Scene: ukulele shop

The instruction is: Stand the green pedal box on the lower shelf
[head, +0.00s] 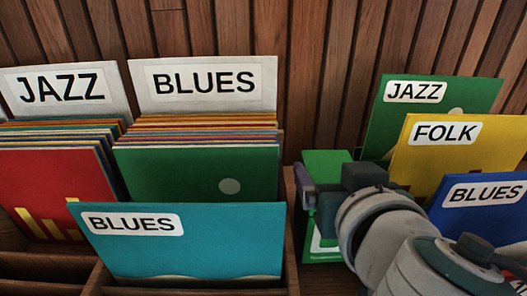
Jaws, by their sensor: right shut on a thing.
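The green pedal box (327,160) is right of the middle in the head view, between the record crate and the sleeves on the right. Its front has a white outline and small lettering near the bottom. My right gripper (318,192) is shut on its upper part, with one finger at its left side. The gripper and arm hide much of its front and right side. The box looks upright; I cannot tell whether its base touches the wooden surface (331,281) below. I cannot tell which surface is the lower shelf. My left gripper is not in view.
A wooden crate (291,230) of records with JAZZ (62,88) and BLUES (204,82) dividers stands close on the left. JAZZ (432,92), FOLK (440,133) and BLUES (485,194) sleeves crowd the right. A slatted wood wall (330,60) is behind.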

